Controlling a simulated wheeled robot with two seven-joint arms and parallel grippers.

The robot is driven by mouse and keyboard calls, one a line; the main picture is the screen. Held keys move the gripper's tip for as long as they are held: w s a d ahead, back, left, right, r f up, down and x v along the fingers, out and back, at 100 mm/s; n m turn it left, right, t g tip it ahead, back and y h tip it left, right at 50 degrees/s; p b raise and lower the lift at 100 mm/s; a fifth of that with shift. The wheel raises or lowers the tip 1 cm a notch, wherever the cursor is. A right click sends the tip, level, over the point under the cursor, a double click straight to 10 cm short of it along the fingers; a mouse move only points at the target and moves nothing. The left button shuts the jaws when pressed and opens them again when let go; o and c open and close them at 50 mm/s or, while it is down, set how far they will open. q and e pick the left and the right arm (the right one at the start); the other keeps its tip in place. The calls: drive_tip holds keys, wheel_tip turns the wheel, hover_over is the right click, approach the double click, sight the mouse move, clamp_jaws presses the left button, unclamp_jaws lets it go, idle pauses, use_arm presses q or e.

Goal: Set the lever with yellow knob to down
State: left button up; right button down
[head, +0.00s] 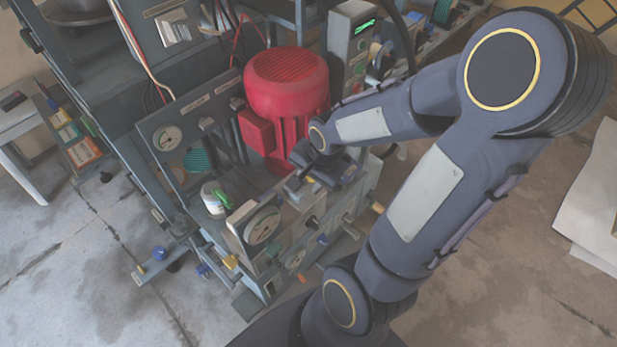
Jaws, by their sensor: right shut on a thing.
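My right gripper (298,184) reaches in from the right over the press's hydraulic unit and is shut, just in front of the red motor (287,85). A small yellow spot, which I take for the yellow knob (309,180) of the lever, shows at its fingers. The gripper hides most of this lever, so its exact tilt cannot be told. My left gripper is out of view.
A round gauge (263,225) and a white container with a green part (214,199) stand left of the gripper. A grey control box (350,50) stands behind.

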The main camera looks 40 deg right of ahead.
drive_tip(key=shift+s+f, duration=0.25)
drive_tip(key=shift+s, duration=0.15)
drive_tip(key=c, duration=1.1)
unclamp_jaws()
drive_tip(key=shift+c, duration=0.2)
drive_tip(key=shift+w+r, duration=0.1)
drive_tip(key=shift+r, duration=0.35)
drive_tip(key=p+v, duration=0.3)
drive_tip(key=v, duration=0.4)
drive_tip(key=shift+d, duration=0.1)
